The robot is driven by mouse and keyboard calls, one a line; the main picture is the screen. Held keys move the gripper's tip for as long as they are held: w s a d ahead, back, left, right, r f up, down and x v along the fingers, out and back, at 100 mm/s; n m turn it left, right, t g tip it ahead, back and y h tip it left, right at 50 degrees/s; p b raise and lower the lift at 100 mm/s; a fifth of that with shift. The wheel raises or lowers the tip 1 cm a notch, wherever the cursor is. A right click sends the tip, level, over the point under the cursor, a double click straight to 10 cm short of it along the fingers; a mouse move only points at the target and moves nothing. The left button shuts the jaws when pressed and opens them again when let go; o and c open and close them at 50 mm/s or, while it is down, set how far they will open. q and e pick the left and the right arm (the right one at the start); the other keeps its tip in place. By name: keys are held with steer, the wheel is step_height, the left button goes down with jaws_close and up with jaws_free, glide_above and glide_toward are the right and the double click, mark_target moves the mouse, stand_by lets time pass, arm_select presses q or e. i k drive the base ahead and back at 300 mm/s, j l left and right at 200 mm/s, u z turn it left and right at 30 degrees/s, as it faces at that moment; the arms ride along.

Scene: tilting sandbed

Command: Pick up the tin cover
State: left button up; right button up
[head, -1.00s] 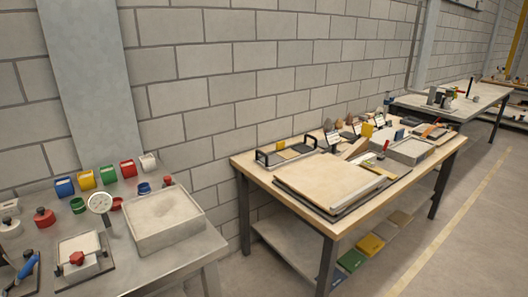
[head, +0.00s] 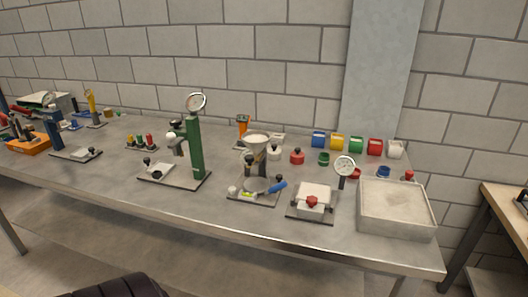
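I cannot tell for sure which item is the tin cover. Small knobbed pieces stand on the metal bench: a red one (head: 297,156), a pale one with a dark knob (head: 274,152), and a red-topped one at the right (head: 408,176). Small round green (head: 323,158), red (head: 355,174) and blue (head: 383,172) pieces lie near them. Behind is a row of open coloured containers: blue (head: 318,139), yellow (head: 337,142), green (head: 356,145), red (head: 375,148) and white (head: 395,150). Neither gripper is in view.
The metal bench (head: 120,195) has a clear front strip. A sand-filled tray (head: 366,222) sits at its right end. A dial gauge (head: 345,166), a clamp fixture (head: 312,199), a funnel device (head: 257,146) and a green dial stand (head: 195,150) rise from it. A wooden bench (head: 505,197) is at right.

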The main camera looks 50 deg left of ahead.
mark_target(274, 154)
steer(key=u, duration=1.5)
steer(key=l+z, duration=0.4)
steer(key=l, duration=0.65)
steer(key=i+j+z, duration=0.25)
steer(key=i+j, duration=0.15)
steer(key=j, duration=0.2)
steer(key=i+j+z, duration=0.15)
steer(key=j, duration=0.15)
steer(key=i+j+z, duration=0.1)
steer(key=j, duration=0.2)
steer(key=i, duration=0.05)
